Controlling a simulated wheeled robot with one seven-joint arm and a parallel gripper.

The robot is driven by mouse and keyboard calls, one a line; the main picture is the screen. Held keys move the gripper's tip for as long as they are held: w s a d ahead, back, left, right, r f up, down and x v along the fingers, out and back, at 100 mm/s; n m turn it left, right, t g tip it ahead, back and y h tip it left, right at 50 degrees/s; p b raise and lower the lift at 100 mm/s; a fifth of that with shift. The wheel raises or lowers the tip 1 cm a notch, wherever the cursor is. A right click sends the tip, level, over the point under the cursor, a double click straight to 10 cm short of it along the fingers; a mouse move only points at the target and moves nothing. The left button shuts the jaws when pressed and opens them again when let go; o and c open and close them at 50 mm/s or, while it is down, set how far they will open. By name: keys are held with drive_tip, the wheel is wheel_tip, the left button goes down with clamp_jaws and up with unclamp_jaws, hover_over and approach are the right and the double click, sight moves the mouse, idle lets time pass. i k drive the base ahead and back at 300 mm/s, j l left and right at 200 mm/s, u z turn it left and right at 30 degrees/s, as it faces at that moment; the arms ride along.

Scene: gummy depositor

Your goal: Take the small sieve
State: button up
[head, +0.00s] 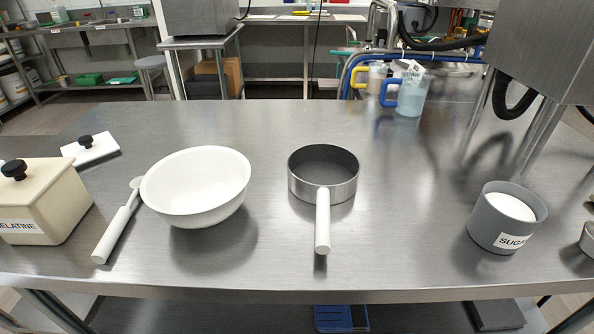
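I cannot make out a thing that is clearly a small sieve. A metal pan-shaped vessel (341,190) with a grey inside and a white handle (322,222) stands mid-table, its handle toward the front edge; no mesh can be told in it. A white-handled utensil (119,226) lies left of the white bowl (196,199), its small head close to the bowl's rim. A metal round thing (588,240) is cut off by the right edge, so its kind cannot be told. My gripper is not in view.
A cream gelatine box (62,215) and a white lid with a black knob (92,152) are at left. A grey sugar tub (490,235) stands at right. Jugs (410,98) and a metal machine (545,50) are behind. The steel table (410,215) is clear between pan and tub.

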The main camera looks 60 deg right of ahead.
sight(324, 176)
drive_tip(key=k+l+z, duration=0.2)
drive_tip(key=z, duration=0.15)
drive_tip(key=k+l+z, duration=0.1)
drive_tip(key=l+z, duration=0.25)
drive_tip(key=k+l+z, duration=0.1)
drive_tip(key=l+z, duration=0.3)
